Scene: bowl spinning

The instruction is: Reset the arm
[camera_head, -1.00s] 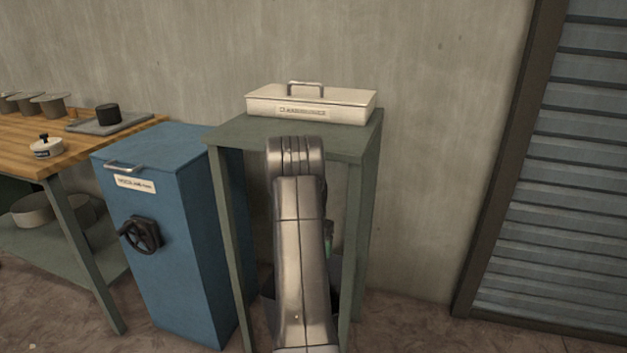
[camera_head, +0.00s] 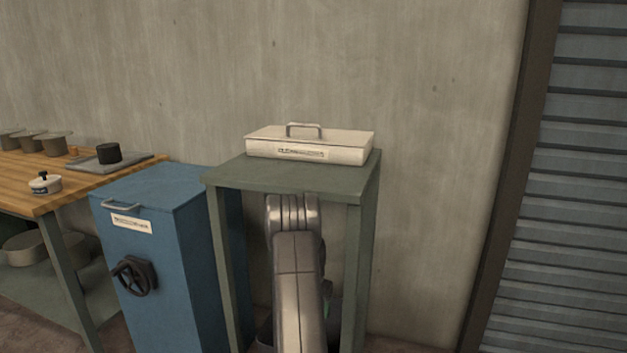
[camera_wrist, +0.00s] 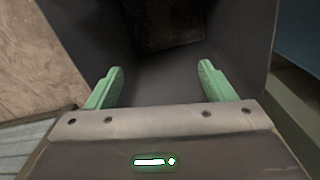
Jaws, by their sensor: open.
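My arm (camera_head: 297,275) rises in front of the small green table in the head view, its top bend just below the tabletop's front edge. My gripper (camera_wrist: 161,68) shows in the wrist view with its two green fingers wide apart and nothing between them. The fingers point into or over a dark open bin (camera_wrist: 75,30); I cannot tell how deep they are. In the head view the gripper is mostly hidden behind the arm.
The green table (camera_head: 225,176) holds a cream lidded box (camera_head: 345,148). A blue cabinet (camera_head: 175,245) with a handwheel stands left of it. Further left is a wooden workbench (camera_head: 85,178) with pots. A grey shutter (camera_head: 570,200) is at right, with bare wall between.

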